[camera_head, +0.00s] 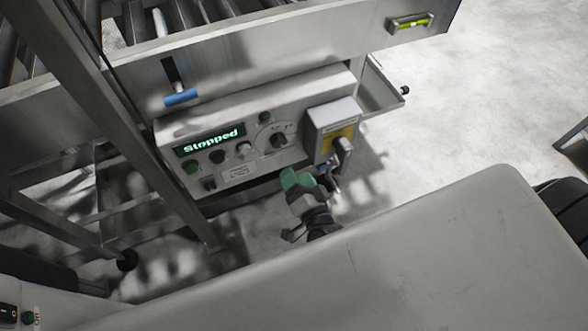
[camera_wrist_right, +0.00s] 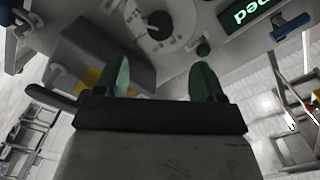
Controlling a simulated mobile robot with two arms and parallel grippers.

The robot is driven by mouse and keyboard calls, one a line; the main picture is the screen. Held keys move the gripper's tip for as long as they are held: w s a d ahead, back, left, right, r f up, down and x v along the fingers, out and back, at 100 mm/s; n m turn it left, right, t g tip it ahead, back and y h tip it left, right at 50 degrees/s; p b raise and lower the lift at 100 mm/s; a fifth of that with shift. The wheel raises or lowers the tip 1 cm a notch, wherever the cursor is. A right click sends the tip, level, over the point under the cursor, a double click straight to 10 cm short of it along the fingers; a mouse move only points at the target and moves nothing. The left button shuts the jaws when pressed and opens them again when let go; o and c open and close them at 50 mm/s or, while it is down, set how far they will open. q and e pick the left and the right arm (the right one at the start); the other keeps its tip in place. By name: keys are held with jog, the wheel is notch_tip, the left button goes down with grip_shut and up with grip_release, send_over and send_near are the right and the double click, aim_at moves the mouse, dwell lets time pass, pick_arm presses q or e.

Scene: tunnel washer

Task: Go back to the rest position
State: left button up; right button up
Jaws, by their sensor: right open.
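My right gripper (camera_head: 306,180) has green fingertips and is in front of the control panel (camera_head: 235,160), just left of and below the switch box. In the right wrist view the two green fingers (camera_wrist_right: 162,78) stand apart with nothing between them. The panel's display (camera_head: 210,139) reads "Stopped" in green. A round dial (camera_head: 278,140) and several buttons sit on the panel. My left gripper is not in view.
A blue-ended lever (camera_head: 181,97) hangs from the metal frame above the panel. Slanted frame legs (camera_head: 130,115) stand to the left. A small metal bracket (camera_head: 382,92) sticks out right of the panel. Open pale floor (camera_head: 480,95) lies to the right.

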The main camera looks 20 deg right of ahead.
jog(key=shift+f, duration=0.1)
dwell(0.4)
jog(key=s+d+f+n+g+y+p, duration=0.1)
jog(key=s+f+n+g+p, duration=0.1)
jog(key=s+f+n+g, duration=0.5)
jog(key=s+d+f+g+y+p, duration=0.1)
jog(key=s+f+g+p, duration=0.3)
jog(key=f, duration=0.8)
jog(key=s+d+f+n+g+h, duration=0.1)
jog(key=s+d+f+g, duration=0.1)
jog(key=s, duration=0.5)
jog(key=s+d+f+n+g+p, duration=0.1)
jog(key=s+d+f+n+g, duration=0.1)
jog(key=s, duration=0.5)
jog(key=s+d+f+n+g+h+p, duration=0.1)
jog(key=s+f, duration=0.3)
jog(key=s, duration=0.4)
jog(key=shift+d+f+n+g+h, duration=0.3)
jog(key=shift+d+n+g, duration=0.2)
jog(key=shift+d, duration=0.15)
jog(key=shift+s, duration=0.1)
